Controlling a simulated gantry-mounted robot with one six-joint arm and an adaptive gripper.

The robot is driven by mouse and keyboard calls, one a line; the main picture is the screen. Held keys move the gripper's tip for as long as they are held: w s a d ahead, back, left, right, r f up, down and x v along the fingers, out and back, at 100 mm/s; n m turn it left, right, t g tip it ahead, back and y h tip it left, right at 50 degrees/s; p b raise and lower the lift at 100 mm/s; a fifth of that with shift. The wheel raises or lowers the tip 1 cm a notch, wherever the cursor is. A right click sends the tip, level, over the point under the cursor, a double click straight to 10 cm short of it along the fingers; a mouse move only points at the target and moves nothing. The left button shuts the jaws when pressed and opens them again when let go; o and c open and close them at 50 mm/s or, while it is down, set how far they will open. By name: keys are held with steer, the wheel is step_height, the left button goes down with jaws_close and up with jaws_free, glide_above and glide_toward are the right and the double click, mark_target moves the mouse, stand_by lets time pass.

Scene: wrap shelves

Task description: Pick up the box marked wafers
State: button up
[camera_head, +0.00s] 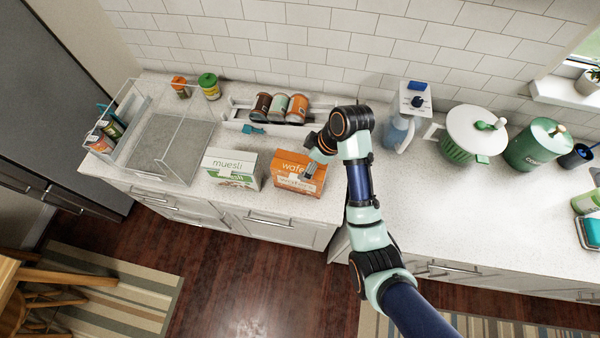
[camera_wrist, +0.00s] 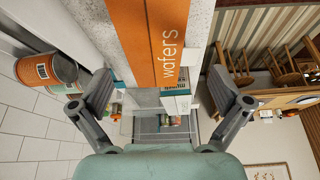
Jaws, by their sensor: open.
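The orange box marked wafers (camera_head: 287,180) stands on the counter near its front edge, just right of the muesli box. My gripper (camera_head: 312,162) is at the upper right of the wafers box and hides part of it. In the wrist view the wafers box (camera_wrist: 158,45) fills the upper middle, with its lettering readable. There my gripper (camera_wrist: 158,92) is open, one finger on each side of the box. The space between the fingers shows part of the white muesli box (camera_wrist: 176,102). I cannot tell whether a finger touches the wafers box.
The muesli box (camera_head: 231,168) stands close at left. A white rack with several cans (camera_head: 279,107) is behind the boxes. A clear-sided bin (camera_head: 112,125) is farther left.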

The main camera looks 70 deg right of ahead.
mark_target(301, 167)
steer(key=x, duration=0.5)
steer(key=shift+s+a, duration=0.1)
steer(key=c, duration=1.4)
steer(key=shift+r, duration=0.1)
steer(key=shift+c, duration=0.2)
